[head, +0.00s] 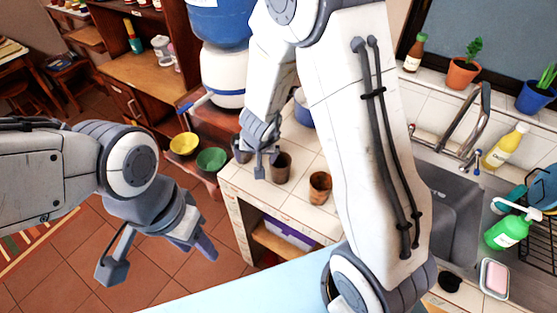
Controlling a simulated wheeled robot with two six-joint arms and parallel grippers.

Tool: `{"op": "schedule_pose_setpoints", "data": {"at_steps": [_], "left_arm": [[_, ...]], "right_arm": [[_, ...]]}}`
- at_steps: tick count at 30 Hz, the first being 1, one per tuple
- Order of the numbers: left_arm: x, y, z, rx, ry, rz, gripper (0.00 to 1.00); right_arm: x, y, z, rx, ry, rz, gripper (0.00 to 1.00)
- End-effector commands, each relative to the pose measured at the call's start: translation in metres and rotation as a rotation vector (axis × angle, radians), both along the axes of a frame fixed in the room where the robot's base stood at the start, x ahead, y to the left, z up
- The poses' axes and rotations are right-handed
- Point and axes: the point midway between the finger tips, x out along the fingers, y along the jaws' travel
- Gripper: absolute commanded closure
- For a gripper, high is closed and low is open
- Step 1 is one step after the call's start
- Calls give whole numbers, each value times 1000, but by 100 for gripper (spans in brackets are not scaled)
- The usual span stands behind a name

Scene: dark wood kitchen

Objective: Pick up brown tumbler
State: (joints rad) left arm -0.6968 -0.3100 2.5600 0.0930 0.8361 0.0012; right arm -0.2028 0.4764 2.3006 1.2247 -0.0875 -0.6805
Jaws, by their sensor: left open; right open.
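A dark brown tumbler (281,169) stands upright on the white tiled counter (296,208). A second, orange-brown cup (319,188) stands to its right and a little nearer. My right gripper (262,157) is open and empty, just left of the dark brown tumbler. One finger points down close to the tumbler's left side; I cannot tell whether they touch. A grey cup-like thing (241,153) is partly hidden behind this gripper. My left gripper (157,258) is open and empty over the tiled floor at lower left, away from the counter.
A yellow bowl (183,144) and green bowl (212,160) sit on a low wooden surface left of the counter. A blue-and-white water dispenser (224,75) stands behind. A sink (452,215), faucet (474,115) and bottles are at right. My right arm hides the middle of the counter.

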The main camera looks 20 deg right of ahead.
Motion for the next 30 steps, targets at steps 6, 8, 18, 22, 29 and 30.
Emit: {"op": "schedule_pose_setpoints", "data": {"at_steps": [6, 8, 18, 22, 29, 30], "left_arm": [[0, 0, 5, 0, 0, 0, 50], [0, 0, 1, 0, 0, 0, 50], [0, 0, -26, 0, 0, 1, 50], [0, 0, -29, 0, 0, 1, 50], [0, 0, -47, 0, 0, 0, 50], [0, 0, -49, 0, 0, 0, 50]], "right_arm": [[2, -61, -31, -121, 44, -187, 0], [3, -66, -38, -129, 47, -197, 0], [18, -75, -81, -128, 46, -199, 0], [21, -78, -87, -128, 46, -199, 0], [33, -88, -119, -128, 45, -199, 0], [34, -89, -123, -127, 46, -199, 0]]}}
